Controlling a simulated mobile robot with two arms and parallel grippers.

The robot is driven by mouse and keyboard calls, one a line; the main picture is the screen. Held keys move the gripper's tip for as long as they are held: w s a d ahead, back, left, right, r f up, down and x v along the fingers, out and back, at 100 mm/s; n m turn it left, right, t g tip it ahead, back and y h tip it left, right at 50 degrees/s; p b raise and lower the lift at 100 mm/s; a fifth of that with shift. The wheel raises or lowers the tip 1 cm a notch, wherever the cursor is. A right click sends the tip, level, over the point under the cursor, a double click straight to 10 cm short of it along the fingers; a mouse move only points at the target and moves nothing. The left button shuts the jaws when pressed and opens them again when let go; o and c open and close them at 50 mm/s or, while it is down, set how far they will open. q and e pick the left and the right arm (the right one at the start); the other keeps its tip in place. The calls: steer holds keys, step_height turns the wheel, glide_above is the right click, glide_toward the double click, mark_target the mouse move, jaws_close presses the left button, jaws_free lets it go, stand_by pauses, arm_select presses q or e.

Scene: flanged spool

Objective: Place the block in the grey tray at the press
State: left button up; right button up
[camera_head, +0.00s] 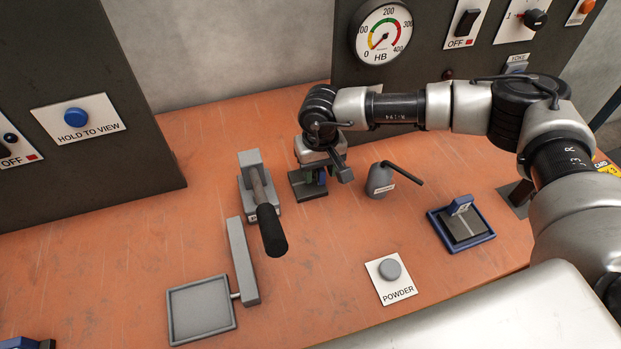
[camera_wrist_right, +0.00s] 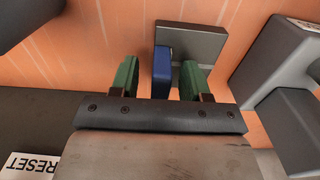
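A dark grey block (camera_head: 304,190) with an upright blue tab (camera_head: 323,178) rests on the orange bench, below my right gripper (camera_head: 315,177). In the wrist view the block's grey plate (camera_wrist_right: 195,42) and blue tab (camera_wrist_right: 162,66) show between the green fingers of my right gripper (camera_wrist_right: 161,78). The fingers are open, one on each side of the tab; the gap is wider on the left finger's side. The grey tray (camera_head: 173,322) is empty at the front left, joined to a grey bar (camera_head: 243,262). My left gripper is not in view.
A lever with a black handle (camera_head: 271,232) stands between block and tray. A blue tray (camera_head: 480,240) holds a similar tabbed plate. A POWDER button (camera_head: 389,269) is in front; panels stand behind.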

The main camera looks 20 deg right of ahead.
jaws_close()
steer(key=shift+r, duration=0.15)
